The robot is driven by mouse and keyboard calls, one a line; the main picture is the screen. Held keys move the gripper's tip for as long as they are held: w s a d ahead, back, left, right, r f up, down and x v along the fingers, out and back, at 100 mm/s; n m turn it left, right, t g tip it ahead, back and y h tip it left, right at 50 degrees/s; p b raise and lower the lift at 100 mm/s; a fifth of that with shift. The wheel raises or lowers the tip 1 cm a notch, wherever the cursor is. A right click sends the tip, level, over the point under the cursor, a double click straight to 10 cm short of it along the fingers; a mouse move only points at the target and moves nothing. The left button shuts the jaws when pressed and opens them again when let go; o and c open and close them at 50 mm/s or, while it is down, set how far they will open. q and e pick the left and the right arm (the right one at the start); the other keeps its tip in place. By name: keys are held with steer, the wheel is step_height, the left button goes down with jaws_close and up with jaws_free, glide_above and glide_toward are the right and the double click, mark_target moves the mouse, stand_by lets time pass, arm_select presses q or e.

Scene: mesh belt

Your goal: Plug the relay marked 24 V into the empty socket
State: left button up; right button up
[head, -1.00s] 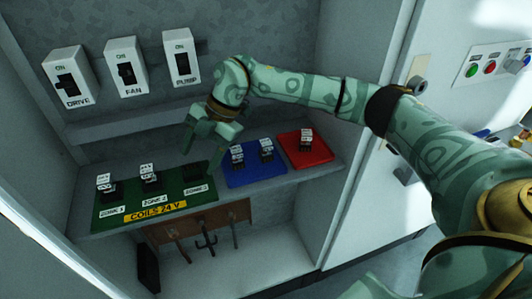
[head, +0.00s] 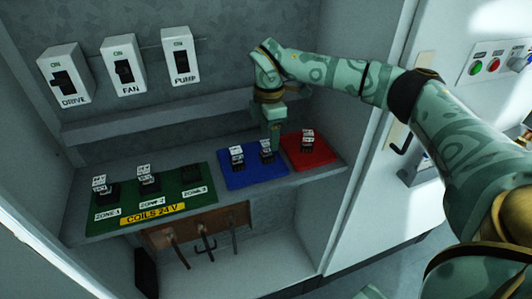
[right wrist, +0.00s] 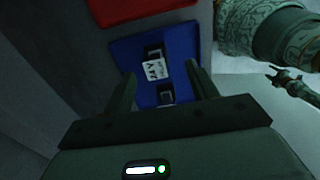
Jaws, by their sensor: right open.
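A green board (head: 120,222) marked COILS 24 V has places labelled ZONE 1, ZONE 2 and ZONE 3. Relays stand at ZONE 1 (head: 101,187) and ZONE 2 (head: 148,179). The ZONE 3 socket (head: 191,174) is empty. A blue mat (head: 240,179) holds a left relay (head: 237,157) and a right relay (head: 266,151). My right gripper (head: 273,138) is open, pointing down over the right relay. In the right wrist view, a white-labelled relay (right wrist: 154,68) shows between its fingers, with another nearer. I cannot read their labels surely. My left gripper is not in view.
A red mat (head: 322,160) with one relay (head: 307,139) lies right of the blue mat. DRIVE, FAN and PUMP switches (head: 181,56) are on the back wall. A ledge (head: 170,118) runs below them. The cabinet's side wall stands close on the right.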

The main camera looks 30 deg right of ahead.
mark_target(267, 152)
steer(key=f, duration=0.1)
steer(key=f+b, duration=0.1)
steer(key=f, duration=0.3)
steer(key=shift+w+d+f, duration=0.15)
steer(key=shift+w+d, duration=0.1)
steer(key=shift+w, duration=0.1)
steer(key=c, duration=1.1)
